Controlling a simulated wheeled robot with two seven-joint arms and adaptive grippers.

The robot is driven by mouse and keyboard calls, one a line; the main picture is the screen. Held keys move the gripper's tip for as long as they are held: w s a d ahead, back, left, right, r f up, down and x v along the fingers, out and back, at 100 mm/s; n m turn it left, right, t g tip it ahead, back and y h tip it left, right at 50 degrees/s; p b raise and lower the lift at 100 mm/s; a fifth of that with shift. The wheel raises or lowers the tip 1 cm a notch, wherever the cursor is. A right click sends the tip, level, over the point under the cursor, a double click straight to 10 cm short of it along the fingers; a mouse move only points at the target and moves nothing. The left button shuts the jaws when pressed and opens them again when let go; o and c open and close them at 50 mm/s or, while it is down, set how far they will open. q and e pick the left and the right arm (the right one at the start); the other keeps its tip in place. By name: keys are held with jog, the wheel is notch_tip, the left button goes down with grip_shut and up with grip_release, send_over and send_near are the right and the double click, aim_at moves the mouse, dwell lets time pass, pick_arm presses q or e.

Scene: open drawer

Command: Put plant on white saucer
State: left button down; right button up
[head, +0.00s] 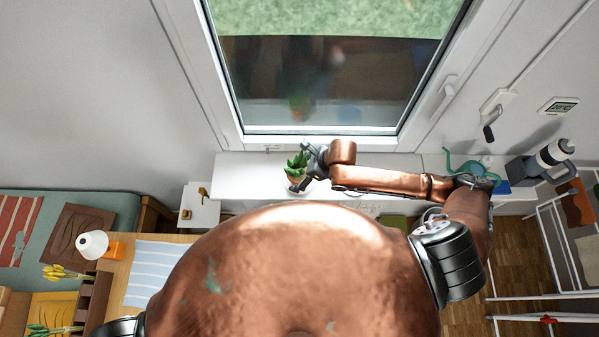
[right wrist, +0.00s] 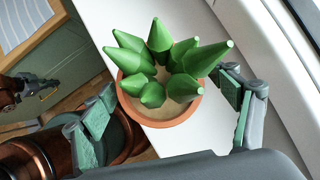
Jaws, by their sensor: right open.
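The plant is a green spiky succulent in a terracotta pot (head: 292,174) on the white sill under the window. It shows large in the right wrist view (right wrist: 165,85). My right gripper (head: 300,176) is open, with one finger on each side of the pot; gaps show between the fingers and the pot in the right wrist view. I cannot make out the white saucer against the white sill. What looks like my left gripper (right wrist: 38,85) shows small at the left of the right wrist view; its jaws are unclear.
The white sill (head: 245,168) is clear left of the plant. The window frame (head: 320,143) rises close behind. A teal watering can (head: 470,170) stands on the right end.

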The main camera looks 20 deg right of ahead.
jog(key=b+v, duration=0.1)
jog(key=v, duration=1.1)
jog(key=shift+a, duration=0.1)
